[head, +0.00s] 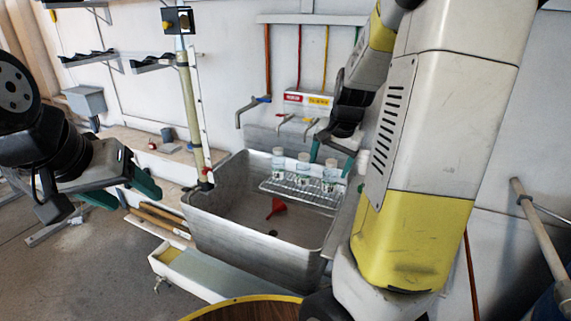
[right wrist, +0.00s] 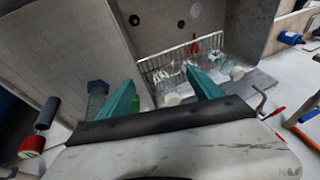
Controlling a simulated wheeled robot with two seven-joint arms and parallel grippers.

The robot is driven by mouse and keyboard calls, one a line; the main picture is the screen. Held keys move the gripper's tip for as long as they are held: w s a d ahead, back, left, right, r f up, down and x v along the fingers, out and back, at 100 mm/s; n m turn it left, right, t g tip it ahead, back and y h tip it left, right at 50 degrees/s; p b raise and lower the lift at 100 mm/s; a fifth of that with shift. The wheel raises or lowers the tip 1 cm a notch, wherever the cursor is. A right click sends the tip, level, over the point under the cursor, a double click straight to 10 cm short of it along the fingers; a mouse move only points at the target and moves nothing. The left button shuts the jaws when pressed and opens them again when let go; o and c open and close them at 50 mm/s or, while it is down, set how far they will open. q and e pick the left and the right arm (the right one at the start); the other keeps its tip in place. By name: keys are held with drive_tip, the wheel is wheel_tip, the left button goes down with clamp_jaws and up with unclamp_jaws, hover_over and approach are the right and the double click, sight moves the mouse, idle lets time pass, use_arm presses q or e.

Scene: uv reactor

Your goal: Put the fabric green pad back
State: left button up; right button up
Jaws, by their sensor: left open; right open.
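I cannot pick out the fabric green pad for certain. A small green patch (right wrist: 146,98) shows beside the left-hand teal finger in the right wrist view, and I cannot tell whether it is the pad. My right gripper (head: 332,160) is open over the back right of the grey sink (head: 215,212), near its rim. My left gripper (head: 132,195) is open and empty, left of the sink.
A wire rack (head: 304,192) with several clear jars stands in the sink, with a red funnel (head: 276,207) near it. Taps (head: 285,118) hang above the sink. A white trough (head: 188,272) lies in front, and a wooden round top (head: 245,309) is at the bottom edge.

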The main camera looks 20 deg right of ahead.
drive_tip(key=s+a+r+n+t+y, duration=0.1)
drive_tip(key=s+a+r+n, duration=0.3)
drive_tip(key=s+a, duration=0.3)
drive_tip(key=s+a+r+n+t+y, duration=0.1)
drive_tip(key=s+a+r+n, duration=0.4)
drive_tip(key=s, duration=0.6)
drive_tip(key=a+r, duration=0.2)
drive_tip(key=a, duration=0.1)
drive_tip(key=shift+s+a, duration=0.15)
drive_tip(key=shift+a, duration=0.05)
